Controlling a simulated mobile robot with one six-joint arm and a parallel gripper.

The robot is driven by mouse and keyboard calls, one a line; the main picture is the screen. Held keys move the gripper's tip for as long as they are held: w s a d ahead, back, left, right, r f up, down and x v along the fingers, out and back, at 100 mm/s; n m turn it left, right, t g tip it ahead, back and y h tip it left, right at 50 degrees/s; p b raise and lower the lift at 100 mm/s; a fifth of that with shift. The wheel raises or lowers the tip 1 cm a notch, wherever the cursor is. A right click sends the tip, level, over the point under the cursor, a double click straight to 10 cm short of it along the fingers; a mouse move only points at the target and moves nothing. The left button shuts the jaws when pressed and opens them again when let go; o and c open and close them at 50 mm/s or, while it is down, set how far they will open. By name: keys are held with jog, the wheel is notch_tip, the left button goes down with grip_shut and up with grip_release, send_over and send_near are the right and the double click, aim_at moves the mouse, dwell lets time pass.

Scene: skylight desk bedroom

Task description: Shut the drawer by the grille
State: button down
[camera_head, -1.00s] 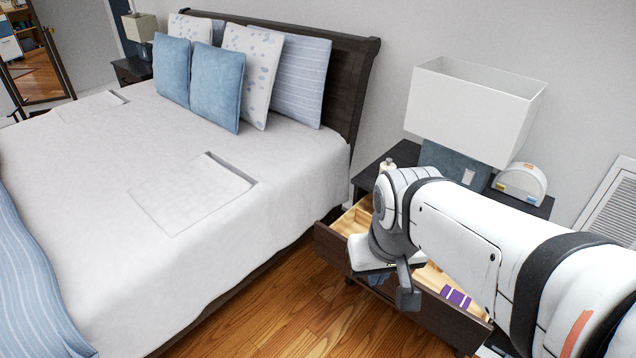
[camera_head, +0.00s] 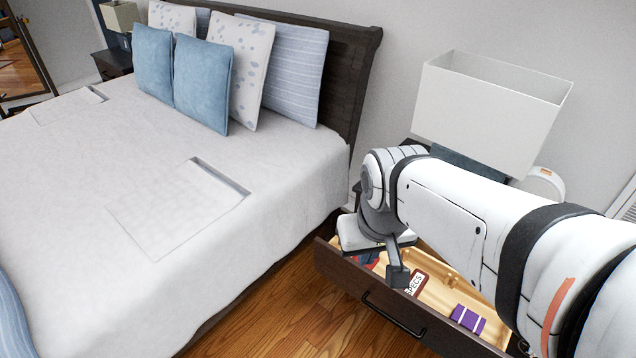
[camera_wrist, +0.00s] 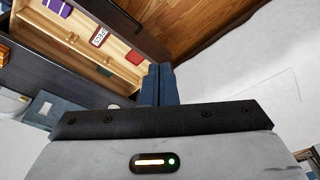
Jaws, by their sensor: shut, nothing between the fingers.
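The drawer (camera_head: 372,296) of the dark nightstand near the grille stands pulled out, with a dark front and a black bar handle (camera_head: 393,315). Inside its pale wood interior are a purple item (camera_head: 467,318), a red-and-white labelled case (camera_head: 416,283) and a red item. The drawer also shows in the wrist view (camera_wrist: 85,45), at upper left. My gripper (camera_wrist: 160,72) is shut and empty, its dark blue fingers together beside the drawer's bed-side end.
The bed (camera_head: 200,270) stands close on the left, with a narrow strip of wood floor (camera_head: 290,305) between. A white-shaded lamp (camera_head: 480,105) and a white arched object (camera_head: 545,183) are on the nightstand. The grille (camera_head: 628,208) is at the right wall.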

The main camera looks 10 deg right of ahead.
jog(key=n+h+b, duration=0.2)
jog(key=n+b, duration=1.2)
jog(key=n, duration=1.2)
send_near(342, 260)
jog(key=s+a+r, duration=0.3)
jog(key=s+a, duration=0.1)
jog(key=s, duration=0.1)
jog(key=shift+g, duration=0.4)
jog(key=w+d+f+b, duration=0.1)
jog(key=f, duration=0.2)
jog(key=w+d+f+b, duration=0.1)
jog(key=w+d+f, duration=0.1)
jog(key=f, duration=0.1)
jog(key=w+d+f+b, duration=0.1)
jog(key=d+f+b, duration=0.1)
jog(key=f, duration=0.1)
jog(key=shift+w+d+f, duration=0.1)
jog(key=shift+w+f, duration=0.1)
jog(key=shift+w, duration=0.15)
